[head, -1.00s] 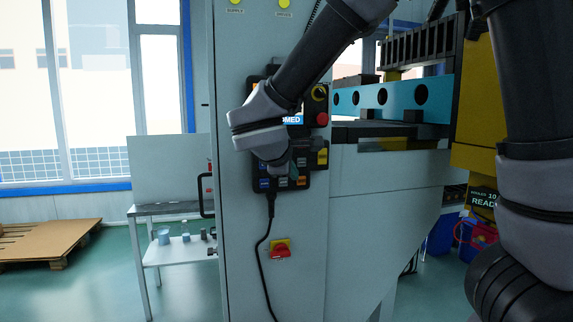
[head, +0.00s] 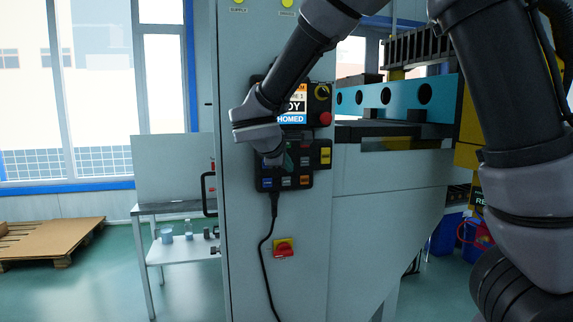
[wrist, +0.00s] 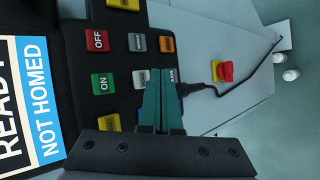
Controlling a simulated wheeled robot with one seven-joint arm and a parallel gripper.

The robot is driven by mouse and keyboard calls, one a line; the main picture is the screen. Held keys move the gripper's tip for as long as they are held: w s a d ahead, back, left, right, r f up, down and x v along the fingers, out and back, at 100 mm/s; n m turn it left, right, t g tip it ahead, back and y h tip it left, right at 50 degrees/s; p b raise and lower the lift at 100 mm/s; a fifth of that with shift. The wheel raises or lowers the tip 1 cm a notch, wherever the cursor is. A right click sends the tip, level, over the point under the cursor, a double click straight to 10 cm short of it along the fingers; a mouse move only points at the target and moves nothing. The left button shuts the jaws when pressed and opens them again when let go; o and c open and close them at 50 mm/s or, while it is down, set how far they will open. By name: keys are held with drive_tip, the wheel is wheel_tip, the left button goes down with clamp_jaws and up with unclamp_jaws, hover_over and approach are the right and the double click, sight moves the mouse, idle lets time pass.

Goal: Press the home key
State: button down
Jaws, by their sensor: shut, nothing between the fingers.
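The black control pendant (head: 322,176) hangs on the grey cabinet front, its screen (head: 292,103) lit at the top. In the wrist view the screen (wrist: 32,95) reads "NOT HOMED". The wrist view also shows a red OFF key (wrist: 97,40), a green ON key (wrist: 103,83), grey keys and an orange key (wrist: 166,44). A blue key (wrist: 178,92) is partly hidden by my fingers; its label is too small to read surely. My gripper (wrist: 160,72) is shut and empty, its teal tips over the keypad beside the blue key. Contact cannot be told. The head view shows the gripper (head: 287,158) low on the pendant.
A red emergency button (head: 325,119) sits at the pendant's upper right. A red and yellow switch (head: 284,248) is on the cabinet below. The pendant's black cable (head: 264,245) hangs down the front. A small table (head: 170,208) stands to the left.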

drive_tip(key=shift+w+a, duration=0.15)
drive_tip(key=shift+w, duration=0.45)
drive_tip(key=shift+w, duration=0.15)
idle(1.6)
drive_tip(key=shift+w+a, duration=0.1)
drive_tip(key=shift+w, duration=0.15)
